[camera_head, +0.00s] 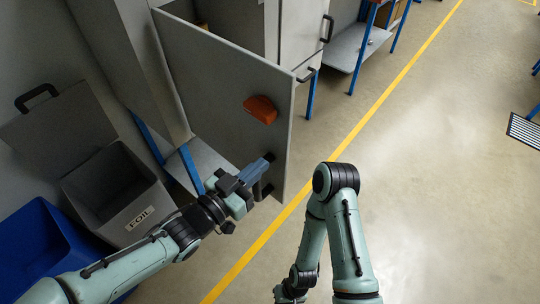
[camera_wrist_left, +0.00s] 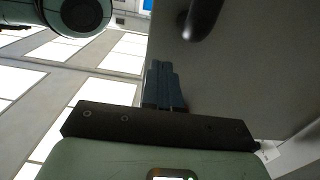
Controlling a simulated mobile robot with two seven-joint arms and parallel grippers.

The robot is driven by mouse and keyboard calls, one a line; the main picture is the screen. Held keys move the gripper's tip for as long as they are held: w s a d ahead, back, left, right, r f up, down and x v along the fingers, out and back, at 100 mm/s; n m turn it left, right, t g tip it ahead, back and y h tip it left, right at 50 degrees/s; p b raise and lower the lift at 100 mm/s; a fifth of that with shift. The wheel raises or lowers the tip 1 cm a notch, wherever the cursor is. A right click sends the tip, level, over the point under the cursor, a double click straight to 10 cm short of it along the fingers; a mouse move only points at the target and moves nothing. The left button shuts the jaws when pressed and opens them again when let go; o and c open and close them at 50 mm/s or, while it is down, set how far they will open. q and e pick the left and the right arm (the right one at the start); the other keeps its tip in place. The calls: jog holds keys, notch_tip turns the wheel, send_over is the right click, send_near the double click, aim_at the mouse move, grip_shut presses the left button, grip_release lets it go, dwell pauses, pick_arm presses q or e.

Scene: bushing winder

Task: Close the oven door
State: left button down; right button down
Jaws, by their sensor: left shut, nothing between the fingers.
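The oven door (camera_head: 215,85) is a grey flat panel standing wide open, swung out from the grey cabinet. An orange-red part (camera_head: 261,108) is on its face, and a dark handle shows near its lower outer edge, partly hidden by my gripper. My left gripper (camera_head: 262,165) is shut and empty, close to the door face near that handle; I cannot tell whether it touches. In the left wrist view the shut fingers (camera_wrist_left: 163,85) point along the door panel (camera_wrist_left: 250,70), with a dark handle (camera_wrist_left: 203,18) beyond them.
A grey bin labelled FOIL (camera_head: 139,218) with its lid up and a blue bin (camera_head: 45,250) stand at left. A grey shelf on blue legs (camera_head: 358,48) is behind. The floor right of the yellow line (camera_head: 400,75) is mostly clear.

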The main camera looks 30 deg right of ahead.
aim_at(279, 149)
pick_arm(q)
jog(key=shift+x, duration=2.2)
